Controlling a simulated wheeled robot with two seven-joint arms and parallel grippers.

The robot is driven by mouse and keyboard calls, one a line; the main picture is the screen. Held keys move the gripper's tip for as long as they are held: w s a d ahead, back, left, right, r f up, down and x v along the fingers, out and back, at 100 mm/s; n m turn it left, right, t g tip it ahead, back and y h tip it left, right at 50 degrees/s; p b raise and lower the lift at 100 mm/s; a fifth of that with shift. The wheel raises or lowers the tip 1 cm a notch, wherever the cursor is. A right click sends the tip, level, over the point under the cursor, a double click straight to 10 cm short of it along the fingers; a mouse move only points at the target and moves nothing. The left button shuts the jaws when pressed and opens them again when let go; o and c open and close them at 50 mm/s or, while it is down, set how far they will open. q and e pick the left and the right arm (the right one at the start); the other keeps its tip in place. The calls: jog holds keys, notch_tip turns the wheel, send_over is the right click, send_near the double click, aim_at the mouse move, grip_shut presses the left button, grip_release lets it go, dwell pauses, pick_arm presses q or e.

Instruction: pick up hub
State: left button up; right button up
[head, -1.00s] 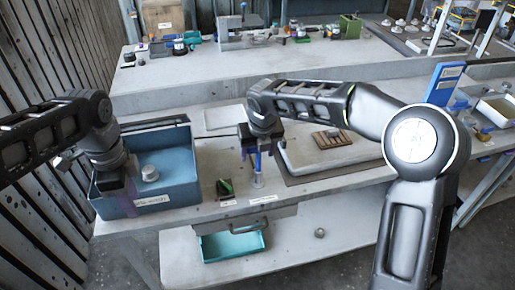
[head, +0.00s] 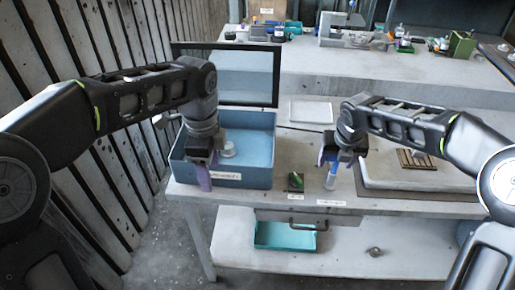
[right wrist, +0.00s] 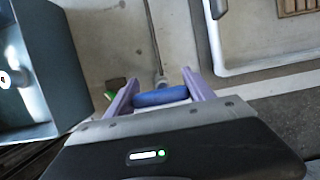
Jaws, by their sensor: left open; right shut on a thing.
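The hub, a small pale round part (head: 228,150), sits inside the blue bin (head: 250,180). It shows partly at the left edge of the right wrist view (right wrist: 4,79). My left gripper (head: 204,180) is open with its purple fingers at the bin's front left, just left of the hub in the picture. I cannot tell whether it touches the bin wall.
A dark-framed panel (head: 225,72) stands upright behind the bin. A small black and green item (head: 296,181) lies between bin and tool. A white tray (head: 311,111) lies behind. A teal drawer bin (head: 285,236) is below. A wooden slatted piece (head: 415,159) is at right.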

pick_arm(q)
jog(key=w+f+n, duration=0.1)
jog(key=w+n, duration=0.1)
jog(key=w, duration=0.1)
jog(key=w+f+n+t, duration=0.1)
jog(key=w+n, duration=0.2)
jog(key=w+d+f+n+y, duration=0.1)
jog(key=w+n, duration=0.1)
jog(key=w, duration=0.1)
jog(key=shift+w+d+f+n+t, duration=0.1)
jog(key=shift+f+n+t, duration=0.05)
jog(key=shift+n+t, duration=0.2)
jog(key=w+r+n+t, duration=0.2)
jog(key=w+n, duration=0.5)
jog(key=n, duration=0.6)
jog(key=shift+w+t, duration=0.2)
jog(key=shift+t, duration=0.15)
jog(key=shift+n, duration=0.25)
send_over(227, 145)
jog(key=s, duration=0.3)
jog(key=f, duration=0.6)
jog(key=shift+w+d, duration=0.25)
jog(key=shift+d, duration=0.15)
jog(key=shift+w+f, duration=0.1)
jog(key=shift+f, duration=0.1)
